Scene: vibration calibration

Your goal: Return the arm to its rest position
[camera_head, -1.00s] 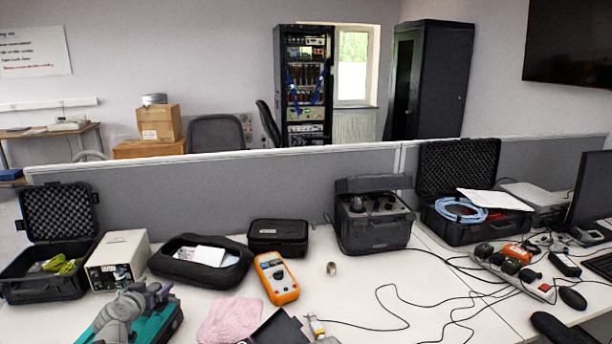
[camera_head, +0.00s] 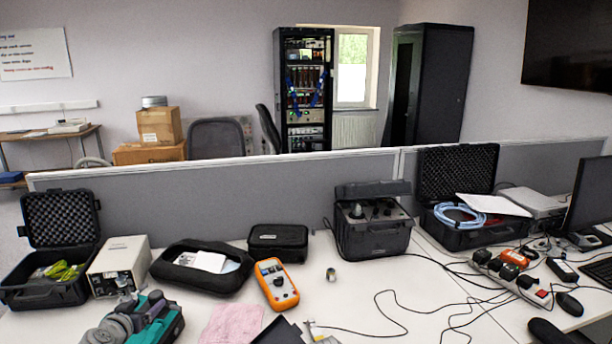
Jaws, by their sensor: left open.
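My left gripper (camera_head: 148,308) is at the lower left, low over the table, at the end of my grey arm. It is open, and I see nothing held between its fingers. A teal device (camera_head: 168,328) lies on the table beneath and beside it, partly hidden by the arm. I cannot tell whether the gripper touches it. My right gripper is out of view.
Behind the gripper are a cream instrument box (camera_head: 119,262) and an open black case (camera_head: 60,222). To its right are a pink cloth (camera_head: 232,325), an orange multimeter (camera_head: 277,286) and a small metal cylinder (camera_head: 331,275). A grey partition (camera_head: 240,190) borders the desk's back.

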